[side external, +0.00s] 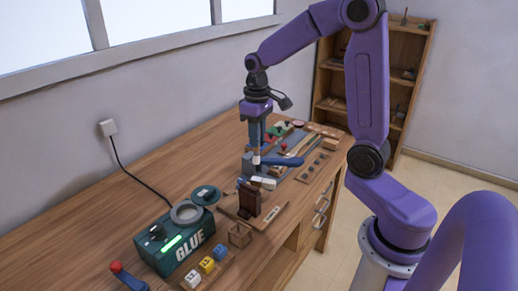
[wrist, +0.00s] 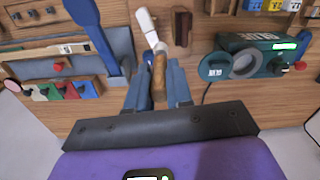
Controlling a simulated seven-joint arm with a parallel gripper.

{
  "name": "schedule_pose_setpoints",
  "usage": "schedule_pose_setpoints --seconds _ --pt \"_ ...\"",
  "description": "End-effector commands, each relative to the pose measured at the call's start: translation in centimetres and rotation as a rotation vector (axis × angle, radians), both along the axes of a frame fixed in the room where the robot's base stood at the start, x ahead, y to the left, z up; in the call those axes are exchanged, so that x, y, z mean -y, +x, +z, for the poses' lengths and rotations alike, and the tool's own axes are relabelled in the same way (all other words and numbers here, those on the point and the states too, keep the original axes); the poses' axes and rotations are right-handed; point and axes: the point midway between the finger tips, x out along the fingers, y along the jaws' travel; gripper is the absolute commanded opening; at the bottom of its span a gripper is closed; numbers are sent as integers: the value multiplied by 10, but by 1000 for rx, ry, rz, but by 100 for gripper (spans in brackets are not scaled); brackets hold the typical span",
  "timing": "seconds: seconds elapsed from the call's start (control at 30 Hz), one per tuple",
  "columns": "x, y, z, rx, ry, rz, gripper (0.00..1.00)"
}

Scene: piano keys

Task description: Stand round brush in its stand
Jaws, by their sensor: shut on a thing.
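My gripper (wrist: 158,70) is shut on the round brush. In the wrist view the brush has a wooden part (wrist: 159,76) between my fingers and a pale, whitish part (wrist: 147,26) reaching away from them, slightly tilted. In the side view my gripper (side external: 256,146) points down above the bench, and the brush is small and mostly hidden by the fingers. A dark brown upright block (side external: 249,200) stands just in front of my gripper; it also shows in the wrist view (wrist: 182,27), right of the brush and apart from it. I cannot tell whether this is the stand.
A blue block (side external: 248,165) and a blue-handled tool (side external: 283,162) are close to my gripper. The bench (side external: 95,227) is clear at the left.

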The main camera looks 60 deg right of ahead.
Motion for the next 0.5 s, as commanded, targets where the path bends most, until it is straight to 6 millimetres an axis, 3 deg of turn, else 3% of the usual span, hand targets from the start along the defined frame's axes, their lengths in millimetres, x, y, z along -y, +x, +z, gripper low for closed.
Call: schedule_pose_setpoints --seconds 0.3,0.5 --pt "-98 -20 -39 -10 -19 333 0" --pt "-134 -37 -54 -10 -26 472 0"
